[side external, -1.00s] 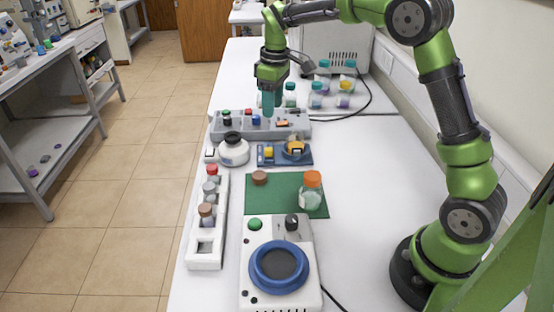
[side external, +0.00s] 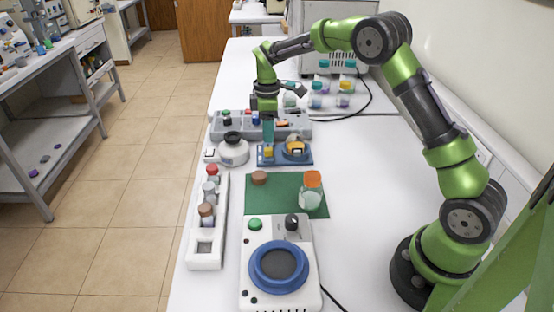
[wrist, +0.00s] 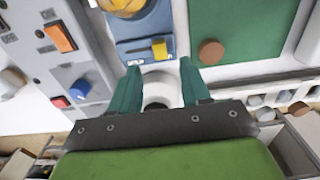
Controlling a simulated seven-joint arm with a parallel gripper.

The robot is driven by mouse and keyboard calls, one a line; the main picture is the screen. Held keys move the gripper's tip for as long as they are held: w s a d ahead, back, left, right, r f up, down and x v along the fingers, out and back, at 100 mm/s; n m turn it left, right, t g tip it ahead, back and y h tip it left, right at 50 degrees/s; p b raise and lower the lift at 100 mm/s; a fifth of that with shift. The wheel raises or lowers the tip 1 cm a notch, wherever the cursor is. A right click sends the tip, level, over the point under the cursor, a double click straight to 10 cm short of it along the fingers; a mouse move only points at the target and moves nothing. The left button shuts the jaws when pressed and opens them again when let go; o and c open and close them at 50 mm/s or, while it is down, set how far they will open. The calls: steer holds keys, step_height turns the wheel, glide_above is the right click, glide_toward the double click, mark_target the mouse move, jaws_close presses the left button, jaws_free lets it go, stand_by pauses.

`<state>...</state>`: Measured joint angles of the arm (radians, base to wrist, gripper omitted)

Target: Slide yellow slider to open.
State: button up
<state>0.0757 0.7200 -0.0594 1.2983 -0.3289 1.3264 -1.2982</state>
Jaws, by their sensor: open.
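The yellow slider (side external: 268,152) sits on the left part of a small blue panel (side external: 280,161), beside a round yellow-orange part (side external: 295,147). In the wrist view the yellow slider (wrist: 160,49) lies just beyond my fingertips, beside a slot marking on the blue panel (wrist: 132,52). My gripper (side external: 268,138) points down over the back edge of the blue panel, near the slider. I cannot tell whether a finger touches the slider.
A grey control panel (side external: 290,130) with buttons lies behind. A white round device (side external: 234,152) with a black knob is left of the blue panel. A green mat (side external: 262,203) with a brown cap (side external: 259,178) and an orange-capped bottle (side external: 312,190) lies in front.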

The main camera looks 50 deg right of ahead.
mark_target(269, 149)
step_height(269, 149, down, 6)
steer(key=shift+f, duration=0.1)
steer(key=shift+c, duration=0.3)
jaws_close()
